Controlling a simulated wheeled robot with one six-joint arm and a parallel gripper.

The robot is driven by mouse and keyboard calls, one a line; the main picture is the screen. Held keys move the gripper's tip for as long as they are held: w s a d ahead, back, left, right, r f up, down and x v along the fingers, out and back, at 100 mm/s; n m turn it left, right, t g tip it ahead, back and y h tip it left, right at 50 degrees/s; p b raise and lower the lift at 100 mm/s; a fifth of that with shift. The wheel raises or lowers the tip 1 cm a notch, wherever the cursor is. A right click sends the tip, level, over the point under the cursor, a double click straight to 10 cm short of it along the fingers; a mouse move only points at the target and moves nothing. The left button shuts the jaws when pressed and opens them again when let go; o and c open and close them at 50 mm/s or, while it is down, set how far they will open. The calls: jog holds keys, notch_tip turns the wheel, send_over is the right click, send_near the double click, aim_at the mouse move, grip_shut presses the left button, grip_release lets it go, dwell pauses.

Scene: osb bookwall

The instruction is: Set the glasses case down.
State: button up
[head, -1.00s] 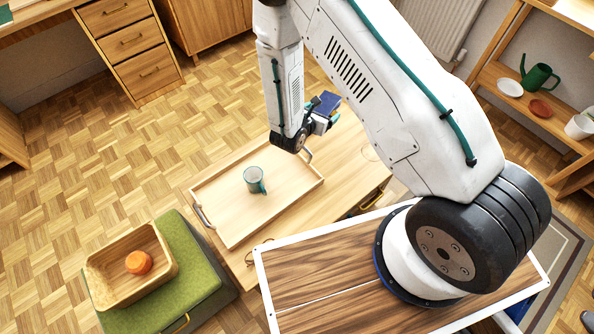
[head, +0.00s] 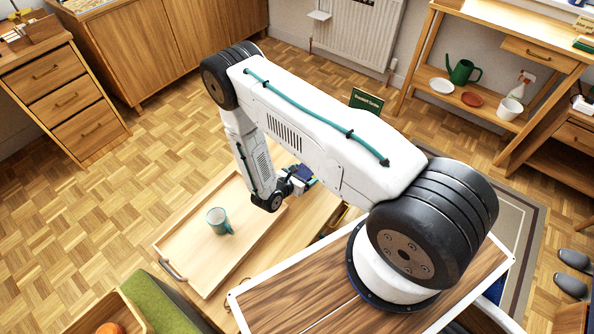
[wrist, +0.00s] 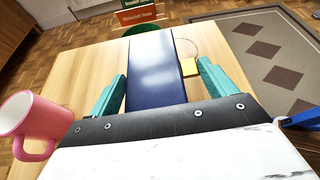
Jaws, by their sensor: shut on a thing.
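The glasses case is dark blue. In the wrist view the case (wrist: 152,75) lies lengthwise between the teal fingers of my gripper (wrist: 165,88), which is shut on it. In the head view my gripper (head: 297,183) is past the right end of the wooden tray, with the blue case (head: 303,172) small and partly hidden by the wrist. The wooden table top (wrist: 90,75) shows beneath the case in the wrist view. I cannot tell whether the case touches it.
A pink mug (wrist: 38,118) is at the left in the wrist view, close to my gripper. A yellow tag (wrist: 190,67) on a loop is just right of the case. The tray (head: 190,262) holds a teal mug (head: 218,221).

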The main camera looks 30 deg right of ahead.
aim_at(303, 163)
jog(key=w, duration=0.1)
jog(key=w+d, duration=0.1)
jog(key=w, duration=0.2)
jog(key=shift+w+d+f, duration=0.2)
jog(key=shift+w+d, duration=0.05)
jog(key=shift+d, duration=0.1)
jog(key=shift+w+d+f, duration=0.1)
jog(key=shift+w+f, duration=0.15)
jog(key=shift+f, duration=0.65)
jog(key=shift+w+d+f, duration=0.1)
jog(key=shift+w+f, duration=0.15)
jog(key=shift+f, duration=0.65)
jog(key=o, duration=1.3)
jog(key=shift+o, duration=0.2)
